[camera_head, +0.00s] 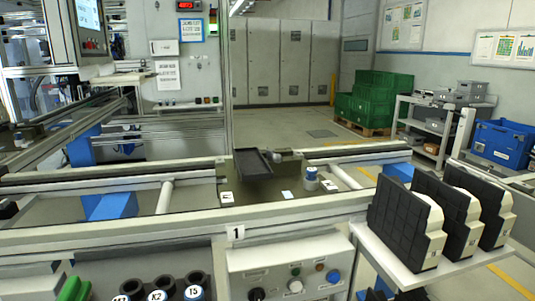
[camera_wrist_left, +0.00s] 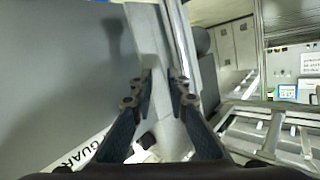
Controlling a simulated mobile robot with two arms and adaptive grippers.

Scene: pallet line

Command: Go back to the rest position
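My left gripper (camera_wrist_left: 162,78) shows in the left wrist view with its two dark fingers apart. Nothing sits between the fingertips; a grey rail is visible in the gap behind them. Neither gripper can be made out in the head view. My right gripper is not in view.
In the head view a black tray (camera_head: 254,162) lies on the pallet line, and a blue-topped cylinder (camera_head: 311,173) is near it. A control panel (camera_head: 290,275) is in front. Black-faced blocks (camera_head: 404,212) stand on a white shelf (camera_head: 392,256) at right. Green crates (camera_head: 376,102) are behind.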

